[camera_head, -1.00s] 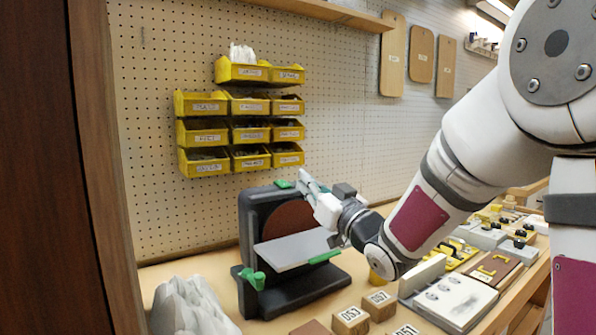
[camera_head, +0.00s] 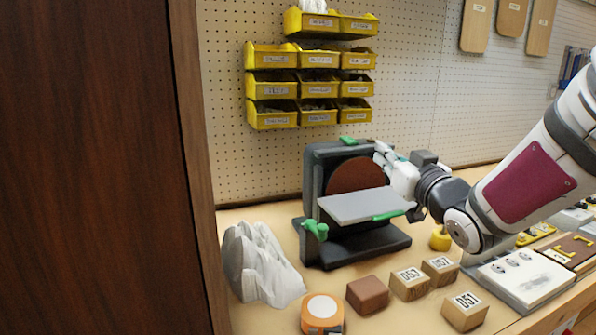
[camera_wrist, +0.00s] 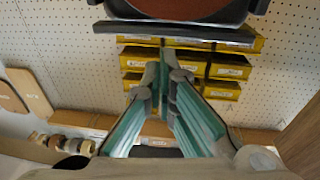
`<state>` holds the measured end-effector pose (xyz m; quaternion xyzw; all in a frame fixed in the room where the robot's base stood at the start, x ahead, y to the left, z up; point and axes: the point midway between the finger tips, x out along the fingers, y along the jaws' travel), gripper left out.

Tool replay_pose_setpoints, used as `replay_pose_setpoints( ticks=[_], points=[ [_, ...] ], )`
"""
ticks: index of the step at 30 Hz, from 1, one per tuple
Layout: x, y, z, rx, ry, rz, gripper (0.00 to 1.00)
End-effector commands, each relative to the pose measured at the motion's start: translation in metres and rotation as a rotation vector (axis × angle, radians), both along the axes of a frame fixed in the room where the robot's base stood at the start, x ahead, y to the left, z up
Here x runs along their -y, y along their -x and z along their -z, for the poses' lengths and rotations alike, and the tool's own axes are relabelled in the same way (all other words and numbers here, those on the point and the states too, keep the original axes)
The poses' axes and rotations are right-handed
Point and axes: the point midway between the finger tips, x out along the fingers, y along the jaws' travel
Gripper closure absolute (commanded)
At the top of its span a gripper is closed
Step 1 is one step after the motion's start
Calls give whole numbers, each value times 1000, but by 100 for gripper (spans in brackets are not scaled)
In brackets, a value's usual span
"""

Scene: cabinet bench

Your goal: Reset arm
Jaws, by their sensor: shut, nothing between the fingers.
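My gripper (camera_head: 385,156) is at the right side of the disc sander (camera_head: 355,248), just above and behind the right end of its grey table (camera_head: 365,205). In the wrist view my gripper (camera_wrist: 163,68) shows its teal-sided fingers converging to closed tips, with nothing between them. Whether the fingers touch the sander is not clear from these views.
Yellow bins (camera_head: 272,88) hang on the pegboard. A dark wood panel (camera_head: 95,170) stands at left.

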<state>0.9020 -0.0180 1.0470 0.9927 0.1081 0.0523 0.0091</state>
Motion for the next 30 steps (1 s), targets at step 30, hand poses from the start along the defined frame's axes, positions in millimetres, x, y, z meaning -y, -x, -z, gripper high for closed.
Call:
replay_pose_setpoints(
  ticks=[30],
  points=[
    [4,341,134,-1370,142,297,100]
  ],
)
